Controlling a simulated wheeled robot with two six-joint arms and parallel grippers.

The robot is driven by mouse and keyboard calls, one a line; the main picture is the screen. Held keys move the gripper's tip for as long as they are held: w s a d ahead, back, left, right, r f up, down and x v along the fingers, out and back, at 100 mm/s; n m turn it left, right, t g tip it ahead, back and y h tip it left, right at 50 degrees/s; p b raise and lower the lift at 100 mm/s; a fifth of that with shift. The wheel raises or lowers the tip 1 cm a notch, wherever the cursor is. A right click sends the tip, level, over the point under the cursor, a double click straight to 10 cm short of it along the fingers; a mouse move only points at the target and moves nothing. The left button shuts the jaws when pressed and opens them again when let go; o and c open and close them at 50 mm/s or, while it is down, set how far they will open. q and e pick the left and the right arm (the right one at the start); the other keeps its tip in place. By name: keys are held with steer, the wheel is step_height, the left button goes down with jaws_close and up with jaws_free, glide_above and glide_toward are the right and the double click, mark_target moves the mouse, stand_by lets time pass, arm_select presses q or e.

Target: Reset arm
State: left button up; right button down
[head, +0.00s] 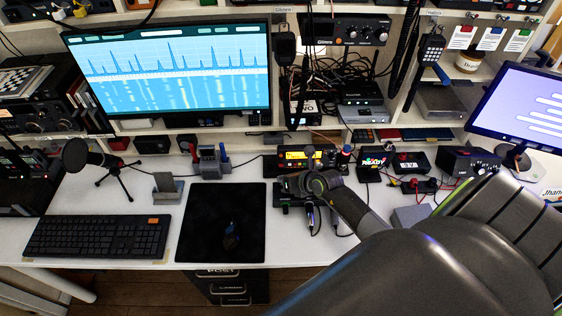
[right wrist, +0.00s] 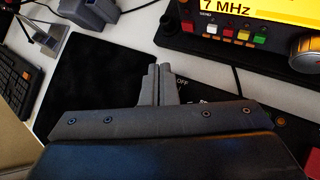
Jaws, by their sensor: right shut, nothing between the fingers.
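My right arm reaches in from the lower right of the head view, its right gripper (head: 284,184) low over the desk just in front of a small radio (head: 298,160) with a lit yellow display. In the right wrist view my right gripper (right wrist: 158,68) has its two fingers together and empty, above the edge of a black mat and a dark panel marked OFF. The radio's "7 MHz" display (right wrist: 245,8), coloured buttons and knob show at upper right there. My left gripper is not in view.
A keyboard (head: 98,236) and a microphone on a tripod (head: 85,160) stand left. A wide monitor (head: 170,70) stands behind. Small devices and cables crowd the desk right of the radio. White desk (head: 150,258) is free at the front.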

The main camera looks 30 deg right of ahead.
steer(key=shift+s+a+r+p, duration=0.25)
steer(key=shift+s+a+p, duration=0.3)
steer(key=shift+s, duration=0.3)
steer(key=shift+f, duration=0.1)
